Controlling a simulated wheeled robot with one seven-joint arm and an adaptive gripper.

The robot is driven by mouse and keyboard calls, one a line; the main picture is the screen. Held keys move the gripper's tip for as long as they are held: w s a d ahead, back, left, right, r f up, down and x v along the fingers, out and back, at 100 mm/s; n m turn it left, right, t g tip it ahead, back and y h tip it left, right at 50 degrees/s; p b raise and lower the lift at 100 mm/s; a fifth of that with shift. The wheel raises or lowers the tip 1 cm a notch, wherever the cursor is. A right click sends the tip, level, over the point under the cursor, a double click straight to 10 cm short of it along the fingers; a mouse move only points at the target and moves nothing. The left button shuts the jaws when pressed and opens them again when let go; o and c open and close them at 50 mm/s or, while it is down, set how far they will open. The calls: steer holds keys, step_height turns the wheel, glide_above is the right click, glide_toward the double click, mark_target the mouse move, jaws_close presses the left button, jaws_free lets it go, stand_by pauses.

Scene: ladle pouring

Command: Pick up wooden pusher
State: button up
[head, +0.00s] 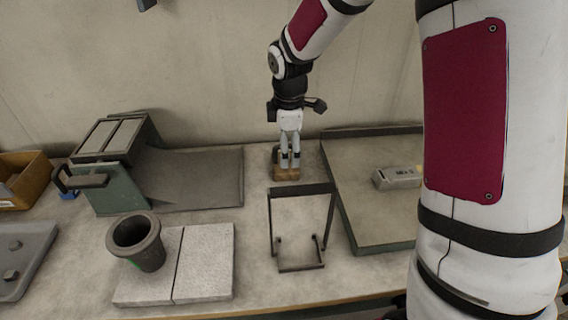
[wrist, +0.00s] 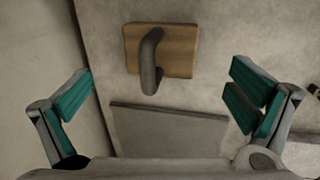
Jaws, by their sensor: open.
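The wooden pusher (wrist: 177,52) shows in the wrist view as a square light-brown block with a dark curved handle (wrist: 150,62) standing up from it. In the head view the pusher's wooden base (head: 286,175) rests on the table near the back wall, and its handle is hidden behind my gripper. My gripper (head: 290,164) points down over the pusher. In the wrist view the gripper's green-padded fingers (wrist: 160,95) are spread wide, with nothing between them. The block lies ahead of the fingertips in that view, apart from them.
A dark metal frame stand (head: 302,188) is in front of the pusher. A shallow tray (head: 375,235) holding a grey block (head: 397,178) is to the right. A dark ramp (head: 195,178) is to the left. A dark cup (head: 137,243) stands on pale slabs (head: 205,262) at front left.

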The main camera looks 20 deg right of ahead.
mark_target(279, 175)
steer(key=shift+w+f, duration=0.2)
steer(key=shift+f, duration=0.85)
steer(key=shift+w+f, duration=0.2)
steer(key=shift+f, duration=0.8)
steer(key=shift+w+f, duration=0.2)
steer(key=shift+f, duration=0.85)
steer(key=shift+s, duration=0.1)
steer(key=c, duration=1.8)
